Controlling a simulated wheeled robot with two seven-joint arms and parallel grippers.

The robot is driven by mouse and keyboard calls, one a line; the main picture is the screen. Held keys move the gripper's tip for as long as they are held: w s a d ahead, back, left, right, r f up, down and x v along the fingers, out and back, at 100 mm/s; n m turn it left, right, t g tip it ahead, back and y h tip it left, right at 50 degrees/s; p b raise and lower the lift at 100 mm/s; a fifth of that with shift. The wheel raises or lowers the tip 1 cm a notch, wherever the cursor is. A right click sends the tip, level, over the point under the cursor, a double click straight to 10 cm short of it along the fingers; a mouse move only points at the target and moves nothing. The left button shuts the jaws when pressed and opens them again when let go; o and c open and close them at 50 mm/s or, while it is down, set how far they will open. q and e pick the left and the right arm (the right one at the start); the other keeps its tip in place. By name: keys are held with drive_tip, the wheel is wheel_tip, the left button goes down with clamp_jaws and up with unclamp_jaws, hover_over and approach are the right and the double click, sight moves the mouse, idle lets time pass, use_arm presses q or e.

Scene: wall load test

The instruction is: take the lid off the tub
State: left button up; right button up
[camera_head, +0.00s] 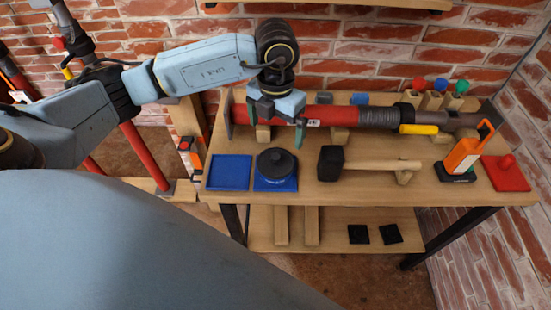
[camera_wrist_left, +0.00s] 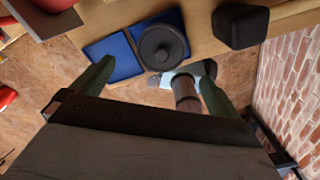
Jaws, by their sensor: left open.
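The lid also shows in the wrist view (camera_wrist_left: 158,48), near the top middle, beyond the fingers. My left gripper (camera_head: 277,124) is open and empty, above and a little behind the tub, with its green fingers pointing down. It also shows in the wrist view (camera_wrist_left: 155,88), with the fingers wide apart and touching nothing there. My right gripper is in neither view.
An empty blue mat (camera_head: 229,172) lies left of the tub. A black-headed mallet (camera_head: 331,163) lies to the right. A long red cylinder (camera_head: 310,115) lies behind, close to my left gripper. A brick wall stands behind.

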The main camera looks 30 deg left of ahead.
sight(277, 154)
use_arm(q)
drive_tip(key=f, duration=0.9)
drive_tip(key=shift+d+f, duration=0.25)
drive_tip(key=c, duration=0.7)
